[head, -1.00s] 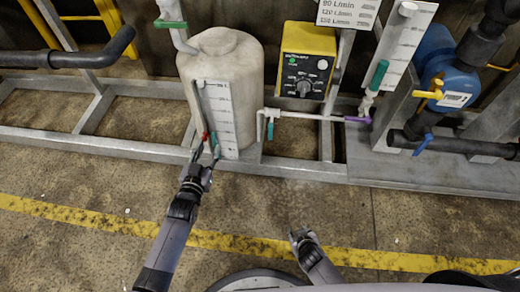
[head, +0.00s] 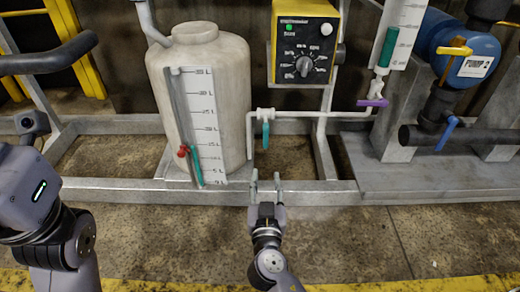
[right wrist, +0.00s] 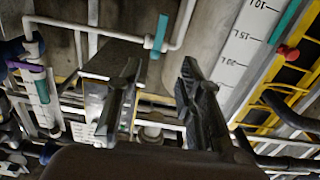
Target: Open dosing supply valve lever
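A teal lever (head: 265,133) hangs down from a valve on the thin white pipe, to the right of the tank. It also shows in the right wrist view (right wrist: 160,33), above the gap between the fingers. My right gripper (head: 266,184) is open and empty, its fingers pointing up, below the teal lever and apart from it. The same gripper (right wrist: 160,92) fills the middle of the right wrist view with its fingers spread. A purple lever (head: 372,103) lies level farther right on the same pipe. My left arm shows at the left edge; its gripper is not visible.
The pale tank (head: 205,95) has a level scale and a red knob (head: 183,152). A yellow control box (head: 306,42) is above the pipe. A blue pump (head: 458,45) stands at the right. A low steel frame rail (head: 320,193) runs in front; the floor before it is clear.

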